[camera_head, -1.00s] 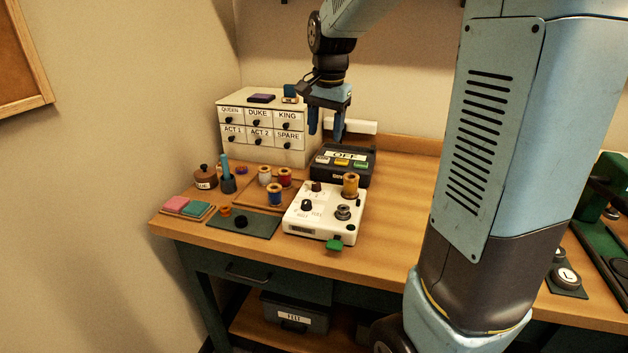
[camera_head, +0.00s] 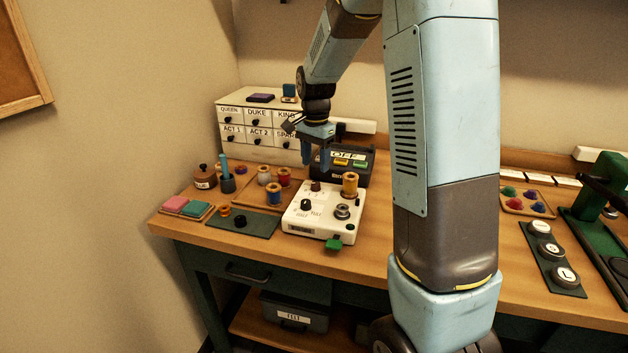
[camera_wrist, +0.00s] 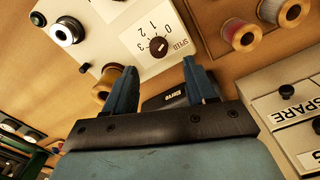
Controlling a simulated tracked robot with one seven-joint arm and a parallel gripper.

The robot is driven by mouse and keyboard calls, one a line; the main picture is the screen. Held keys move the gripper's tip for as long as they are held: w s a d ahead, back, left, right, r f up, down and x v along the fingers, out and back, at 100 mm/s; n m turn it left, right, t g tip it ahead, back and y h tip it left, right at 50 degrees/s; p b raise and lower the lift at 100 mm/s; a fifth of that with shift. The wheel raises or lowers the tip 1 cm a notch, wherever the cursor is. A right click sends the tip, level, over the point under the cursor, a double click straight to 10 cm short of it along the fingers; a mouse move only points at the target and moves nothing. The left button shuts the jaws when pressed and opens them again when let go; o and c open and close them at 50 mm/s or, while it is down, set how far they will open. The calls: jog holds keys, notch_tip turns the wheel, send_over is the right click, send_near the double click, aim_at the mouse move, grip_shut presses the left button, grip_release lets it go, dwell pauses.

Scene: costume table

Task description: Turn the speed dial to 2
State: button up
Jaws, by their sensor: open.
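The speed dial (camera_wrist: 158,46) is a small dark brown knob on the white machine (camera_wrist: 112,38), beside the printed numbers 0 to 3. I cannot tell which number it points at. In the head view the dial (camera_head: 317,186) stands near the back edge of the white machine (camera_head: 318,226). My gripper (camera_head: 317,163) is open and empty, pointing down just behind and above the dial. In the wrist view the dial lies just beyond the gap between my fingertips (camera_wrist: 160,70), apart from both.
A gold spool (camera_head: 350,185) stands on the machine close to my gripper; in the wrist view it (camera_wrist: 106,82) is beside the left finger. A black box marked OFF (camera_head: 345,172) is behind. Another black knob (camera_head: 306,205) is nearer the front. Spools (camera_head: 275,194) stand left.

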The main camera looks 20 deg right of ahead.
aim_at(315, 183)
notch_tip(315, 183, down, 7)
jog(key=shift+r, duration=0.15)
dwell(0.4)
jog(key=shift+a+r, duration=0.1)
grip_shut()
